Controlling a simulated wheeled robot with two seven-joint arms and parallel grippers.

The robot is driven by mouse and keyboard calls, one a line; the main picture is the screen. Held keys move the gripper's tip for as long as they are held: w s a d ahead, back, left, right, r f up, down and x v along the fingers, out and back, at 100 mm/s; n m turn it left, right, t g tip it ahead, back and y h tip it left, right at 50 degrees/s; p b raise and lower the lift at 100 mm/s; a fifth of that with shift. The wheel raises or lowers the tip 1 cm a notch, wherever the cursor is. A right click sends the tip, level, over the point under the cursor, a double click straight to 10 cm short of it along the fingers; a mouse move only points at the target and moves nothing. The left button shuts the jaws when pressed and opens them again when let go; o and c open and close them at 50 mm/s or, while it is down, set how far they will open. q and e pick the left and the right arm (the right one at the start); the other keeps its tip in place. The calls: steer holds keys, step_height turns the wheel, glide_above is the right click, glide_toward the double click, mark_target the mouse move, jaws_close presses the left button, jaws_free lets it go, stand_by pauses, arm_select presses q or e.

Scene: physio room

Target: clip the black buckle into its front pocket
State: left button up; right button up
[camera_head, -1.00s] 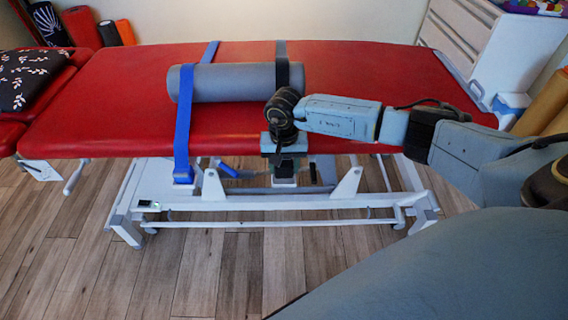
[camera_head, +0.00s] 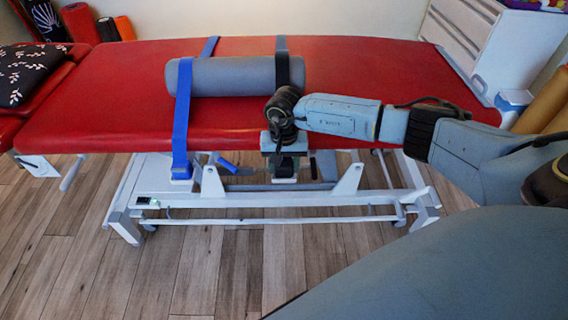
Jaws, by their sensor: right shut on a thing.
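My right gripper (camera_head: 285,168) points down at the front edge of the red treatment table (camera_head: 350,80). It is shut, with dark material between and below its jaws. The black strap (camera_head: 282,68) runs over the grey roller (camera_head: 234,76) and down behind my right wrist. The black buckle cannot be told apart from the gripper and strap. A white pocket-like piece (camera_head: 285,180) sits on the frame just below the gripper; whether the buckle touches it is unclear. My left gripper is out of view.
The white table frame (camera_head: 265,199) lies under the table, with a blue lever (camera_head: 226,165) left of the gripper. A crank handle (camera_head: 72,172) hangs at the left. A white cabinet (camera_head: 500,45) stands at the right. The wooden floor in front is clear.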

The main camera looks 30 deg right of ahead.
steer(key=o, duration=1.1)
steer(key=shift+r, duration=0.3)
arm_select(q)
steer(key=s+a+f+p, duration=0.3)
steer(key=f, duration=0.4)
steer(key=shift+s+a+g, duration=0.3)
arm_select(e)
step_height(320, 180, up, 13)
steer(key=shift+f, duration=0.1)
